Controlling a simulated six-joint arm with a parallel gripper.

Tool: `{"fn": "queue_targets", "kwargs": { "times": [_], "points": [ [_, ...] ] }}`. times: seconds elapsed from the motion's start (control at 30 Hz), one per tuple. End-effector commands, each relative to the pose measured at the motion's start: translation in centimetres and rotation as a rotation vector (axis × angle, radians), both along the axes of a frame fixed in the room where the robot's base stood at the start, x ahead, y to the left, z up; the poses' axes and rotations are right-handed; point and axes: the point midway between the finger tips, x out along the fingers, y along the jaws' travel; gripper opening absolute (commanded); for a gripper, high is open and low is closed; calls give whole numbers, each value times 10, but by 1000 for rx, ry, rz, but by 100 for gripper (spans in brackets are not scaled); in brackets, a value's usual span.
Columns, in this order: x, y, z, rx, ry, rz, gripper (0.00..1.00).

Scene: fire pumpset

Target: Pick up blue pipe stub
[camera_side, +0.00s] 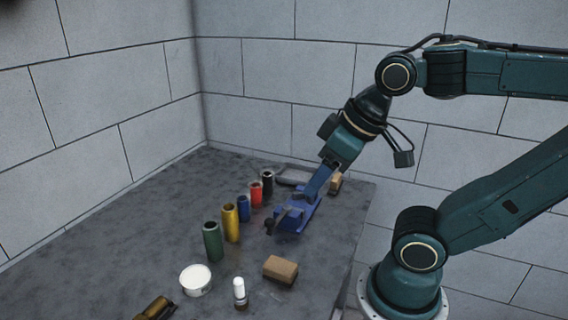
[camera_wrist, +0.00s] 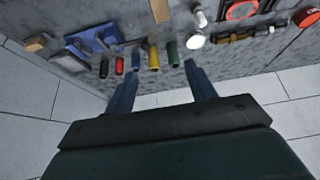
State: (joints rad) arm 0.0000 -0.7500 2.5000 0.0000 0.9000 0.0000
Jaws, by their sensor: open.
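The blue pipe stub (camera_side: 243,208) stands upright on the grey table, in a row between the red stub (camera_side: 256,195) and the yellow stub (camera_side: 230,222). In the wrist view the blue stub (camera_wrist: 136,62) shows just beyond the tip of my left-hand finger. My gripper (camera_wrist: 163,68) is open, with its two fingers wide apart and nothing held between them. In the side view my gripper (camera_side: 311,194) points down over the blue fixture (camera_side: 298,212), to the right of the stub row. The fixture's overlap with the fingers makes their exact height hard to tell.
A green stub (camera_side: 212,242) and a black stub (camera_side: 267,183) end the row. A wooden block (camera_side: 280,269), a white round container (camera_side: 196,280), a white bottle (camera_side: 239,290) and a brass fitting (camera_side: 156,308) lie nearer the front. Block walls stand behind the table.

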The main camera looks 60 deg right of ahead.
Motion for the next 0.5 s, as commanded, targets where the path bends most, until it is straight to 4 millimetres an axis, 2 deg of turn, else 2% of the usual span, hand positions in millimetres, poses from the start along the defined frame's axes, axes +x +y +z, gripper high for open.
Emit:
{"fn": "queue_targets", "kwargs": {
  "times": [0.27,0.5],
  "points": [
    [3,-1,1,6,5,-15,55],
    [23,-5,7,49,48,-123,55]
  ]
}}
